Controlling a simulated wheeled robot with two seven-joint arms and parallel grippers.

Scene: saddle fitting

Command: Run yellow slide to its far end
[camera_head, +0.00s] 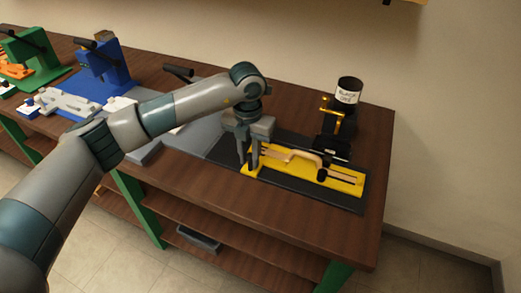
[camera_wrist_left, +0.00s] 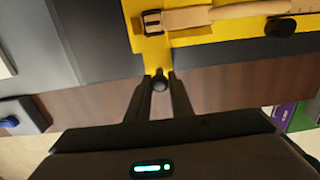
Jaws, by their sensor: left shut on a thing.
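The yellow slide (camera_head: 300,178) is a flat plate lying on a dark track (camera_head: 345,201) near the right end of the bench. A tan strap-like piece (camera_head: 300,156) lies along its top, with a black knob (camera_head: 323,174) beside it. My left gripper (camera_head: 252,168) points down at the slide's left end. In the left wrist view, my left fingertips (camera_wrist_left: 160,82) are shut on a small dark knob (camera_wrist_left: 159,83) at the edge of the yellow slide (camera_wrist_left: 150,55). A buckle (camera_wrist_left: 152,22) on the strap also shows there. My right gripper is not in view.
A black labelled can (camera_head: 348,91) and a gold bracket (camera_head: 327,112) stand behind the slide. A blue press (camera_head: 98,72) and a green press (camera_head: 25,47) stand at the left. The wooden bench top (camera_head: 285,215) is clear in front of the track.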

